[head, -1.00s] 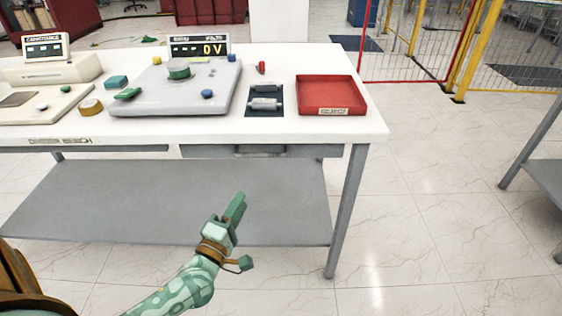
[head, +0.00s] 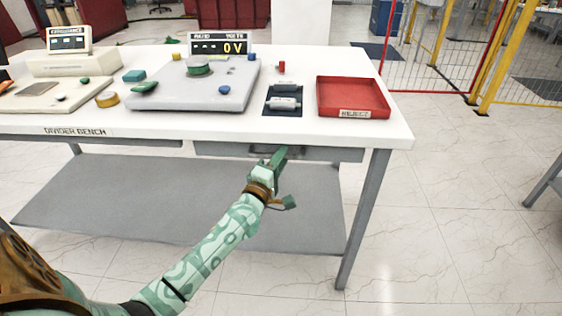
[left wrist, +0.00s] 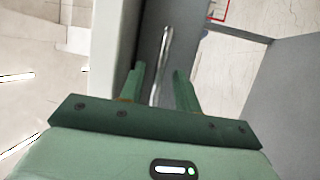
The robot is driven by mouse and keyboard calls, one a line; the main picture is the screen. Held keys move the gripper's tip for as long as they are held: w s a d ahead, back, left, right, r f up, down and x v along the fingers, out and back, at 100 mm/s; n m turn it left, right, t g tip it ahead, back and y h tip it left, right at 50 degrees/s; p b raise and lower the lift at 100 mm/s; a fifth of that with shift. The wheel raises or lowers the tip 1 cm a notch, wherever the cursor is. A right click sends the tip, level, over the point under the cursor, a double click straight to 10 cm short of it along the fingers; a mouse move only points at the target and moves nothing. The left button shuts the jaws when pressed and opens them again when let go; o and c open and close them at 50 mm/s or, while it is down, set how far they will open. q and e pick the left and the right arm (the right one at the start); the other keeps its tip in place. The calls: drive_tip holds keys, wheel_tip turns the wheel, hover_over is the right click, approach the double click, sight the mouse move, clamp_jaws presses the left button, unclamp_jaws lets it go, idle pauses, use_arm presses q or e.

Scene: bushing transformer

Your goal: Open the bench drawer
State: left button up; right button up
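The bench drawer (head: 325,154) is a grey front under the right part of the white bench top, and it looks closed. Its bar handle is partly hidden by my left gripper (head: 276,158) in the head view. In the left wrist view the metal handle (left wrist: 166,50) runs lengthwise just ahead of the open, parted green fingers of the left gripper (left wrist: 160,85), between their lines. The handle's near end reaches the gap between the fingertips; I cannot tell whether they touch it. My right gripper is not in view.
The bench top (head: 385,128) carries a grey meter unit (head: 175,95), a dark pad (head: 283,108) with small cylinders, and a red reject tray (head: 350,113). A grey lower shelf (head: 120,195) and a bench leg (head: 362,215) lie below.

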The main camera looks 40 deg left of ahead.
use_arm(q)
clamp_jaws()
